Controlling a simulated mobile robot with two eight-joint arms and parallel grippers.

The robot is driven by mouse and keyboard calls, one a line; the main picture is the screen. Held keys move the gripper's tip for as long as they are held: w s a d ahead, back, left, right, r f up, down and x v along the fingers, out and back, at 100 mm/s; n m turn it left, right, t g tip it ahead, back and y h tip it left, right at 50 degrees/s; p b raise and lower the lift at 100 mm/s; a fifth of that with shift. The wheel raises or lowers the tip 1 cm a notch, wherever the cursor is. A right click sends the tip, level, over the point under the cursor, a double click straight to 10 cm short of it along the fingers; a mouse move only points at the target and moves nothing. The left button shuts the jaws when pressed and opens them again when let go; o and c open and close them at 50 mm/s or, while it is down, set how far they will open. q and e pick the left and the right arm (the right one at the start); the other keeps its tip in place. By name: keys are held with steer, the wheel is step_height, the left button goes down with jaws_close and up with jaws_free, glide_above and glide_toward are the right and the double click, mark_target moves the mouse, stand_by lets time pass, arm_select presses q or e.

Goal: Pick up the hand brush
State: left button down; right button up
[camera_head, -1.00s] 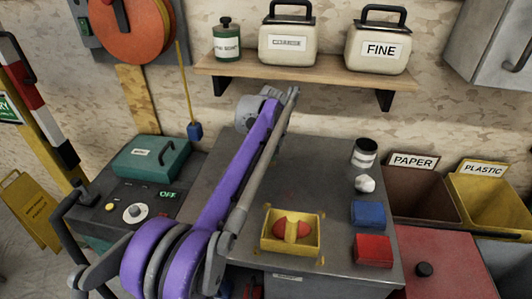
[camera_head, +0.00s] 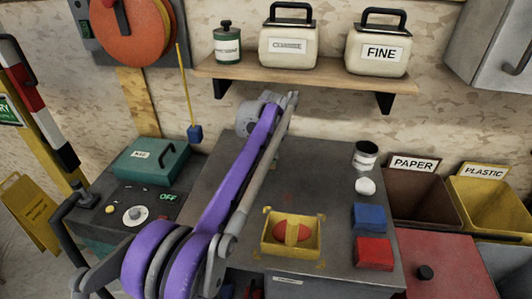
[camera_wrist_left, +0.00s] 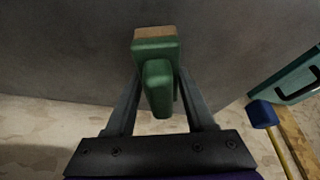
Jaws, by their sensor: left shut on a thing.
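The hand brush (camera_wrist_left: 158,85) is green with a tan end, seen in the left wrist view between my left gripper's fingers. My left gripper (camera_wrist_left: 157,97) is shut on its green body, and the tan end points away from the wrist. The dark bench top lies behind the brush; I cannot tell whether they touch. In the head view my purple left arm reaches over the bench, and the brush and fingers are not distinguishable there. My right gripper is in neither view.
A shelf (camera_head: 300,76) overhangs the back; a green box (camera_head: 150,162) stands left.

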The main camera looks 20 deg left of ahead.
arm_select(q)
steer(key=shift+r, duration=0.1)
steer(key=shift+s+r, duration=0.2)
steer(key=shift+r, duration=0.35)
step_height(320, 180, up, 6)
steer(key=shift+r+p, duration=0.2)
steer(key=shift+p, duration=0.9)
steer(key=s+d, duration=0.2)
steer(key=s, duration=0.7)
steer(key=s+d, duration=0.3)
steer(key=s, duration=0.7)
steer(key=shift+f, duration=0.3)
